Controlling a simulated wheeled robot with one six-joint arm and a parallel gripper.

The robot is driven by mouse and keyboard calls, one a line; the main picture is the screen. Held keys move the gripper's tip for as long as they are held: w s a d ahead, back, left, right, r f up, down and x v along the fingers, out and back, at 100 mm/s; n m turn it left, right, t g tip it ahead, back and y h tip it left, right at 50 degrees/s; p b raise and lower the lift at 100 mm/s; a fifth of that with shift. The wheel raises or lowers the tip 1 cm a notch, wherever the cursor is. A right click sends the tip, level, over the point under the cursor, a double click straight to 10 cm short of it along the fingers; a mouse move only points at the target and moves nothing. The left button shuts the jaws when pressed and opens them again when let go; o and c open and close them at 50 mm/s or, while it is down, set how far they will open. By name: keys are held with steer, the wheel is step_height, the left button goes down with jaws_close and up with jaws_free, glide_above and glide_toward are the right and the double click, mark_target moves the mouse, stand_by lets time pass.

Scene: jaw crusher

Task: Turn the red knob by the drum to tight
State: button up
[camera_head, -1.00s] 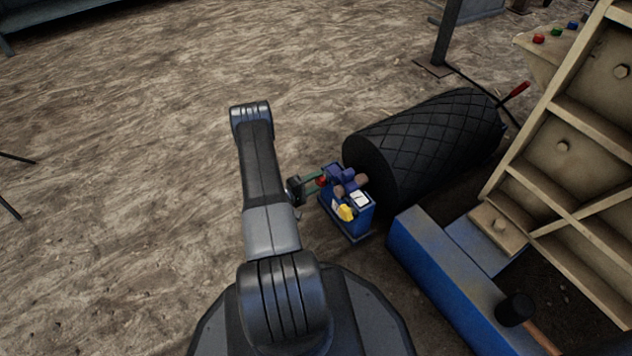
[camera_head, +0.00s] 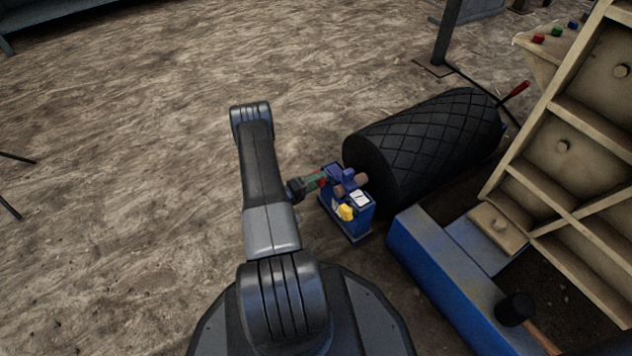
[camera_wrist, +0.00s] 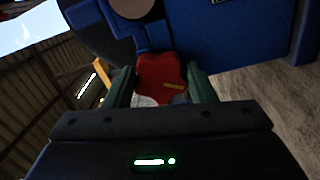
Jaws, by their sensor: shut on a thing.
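The red knob (camera_wrist: 160,76) sits between the two green fingers of my gripper (camera_wrist: 161,88) in the wrist view, with a small yellow mark on its face. My gripper (camera_head: 316,181) is shut on the knob, at the left side of a blue box (camera_head: 352,226). In the head view the knob (camera_head: 323,182) is mostly hidden by the fingers. The black drum (camera_head: 432,140), with a crosshatched surface, lies just behind and to the right of the box.
A yellow part (camera_head: 346,212) is on the box front. A blue beam (camera_head: 440,280) and a black-headed hammer (camera_head: 515,309) lie to the right, by the beige ribbed frame (camera_head: 568,190). A red-handled lever (camera_head: 518,89) stands beyond the drum.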

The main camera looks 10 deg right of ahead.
steer(key=o, duration=1)
steer(key=shift+a, duration=0.1)
steer(key=p+v, duration=0.3)
steer(key=v, duration=1)
steer(key=shift+s+a+p, duration=0.1)
steer(key=shift+a+p, duration=0.2)
steer(key=shift+p, duration=0.05)
steer(key=b+x, duration=0.3)
steer(key=x, duration=1.1)
steer(key=shift+b, duration=0.35)
steer(key=shift+a, duration=0.1)
